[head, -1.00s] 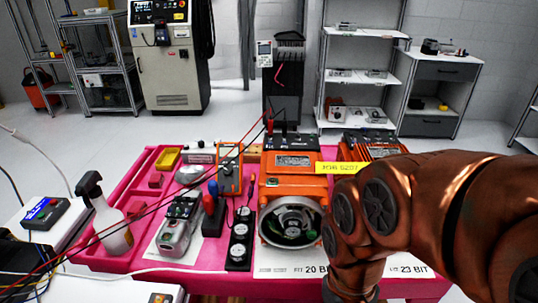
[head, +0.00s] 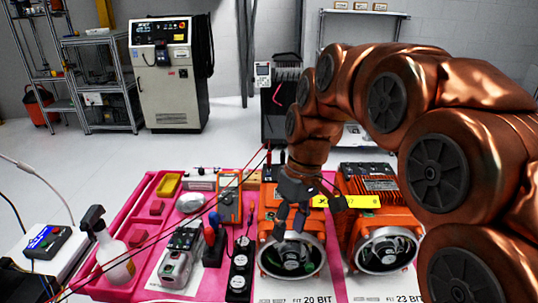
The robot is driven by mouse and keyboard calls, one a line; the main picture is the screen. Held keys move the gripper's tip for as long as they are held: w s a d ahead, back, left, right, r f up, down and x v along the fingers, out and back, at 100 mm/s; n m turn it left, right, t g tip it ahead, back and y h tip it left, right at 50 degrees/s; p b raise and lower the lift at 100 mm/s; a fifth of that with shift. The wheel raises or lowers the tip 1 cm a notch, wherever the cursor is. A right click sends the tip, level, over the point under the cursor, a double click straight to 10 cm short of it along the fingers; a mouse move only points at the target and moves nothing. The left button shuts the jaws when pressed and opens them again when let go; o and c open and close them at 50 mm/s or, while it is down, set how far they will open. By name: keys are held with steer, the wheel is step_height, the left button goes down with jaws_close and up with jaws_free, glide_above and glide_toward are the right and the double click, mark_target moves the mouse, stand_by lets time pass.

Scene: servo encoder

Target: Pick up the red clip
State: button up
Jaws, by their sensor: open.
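My gripper (head: 290,226) is dark and points down over the front of the left orange servo motor (head: 266,258), in front of its round open end. Its fingers are apart with nothing seen between them. A thin red lead (head: 218,197) runs up from the lower left, and a small red tip (head: 268,147), perhaps the red clip, shows at its upper end, left of my arm. It is too small to be sure. My gripper is below and right of that tip, apart from it in the picture. My wrist hides most of the motor's top.
A second orange motor (head: 386,252) stands to the right, with a yellow label (head: 346,202) between. A spray bottle (head: 112,252) is far left.

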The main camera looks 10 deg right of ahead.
steer(key=w+d+r+n+t+y+p, duration=0.1)
steer(key=w+r+n+y+p, duration=0.3)
steer(key=w, duration=1.4)
steer(key=r+n+t+h+p, duration=0.1)
steer(key=n+h+p, duration=0.1)
steer(key=n, duration=0.4)
glide_above(270, 152)
steer(key=d, duration=0.3)
steer(key=shift+a+f+b, duration=0.7)
steer(key=shift+f+b, duration=0.3)
steer(key=shift+f, duration=0.05)
steer(key=shift+b+x, duration=0.65)
steer(key=shift+x, duration=0.85)
steer(key=shift+p+x, duration=0.4)
steer(key=shift+x, duration=0.65)
steer(key=shift+s+a, duration=0.1)
jaws_close()
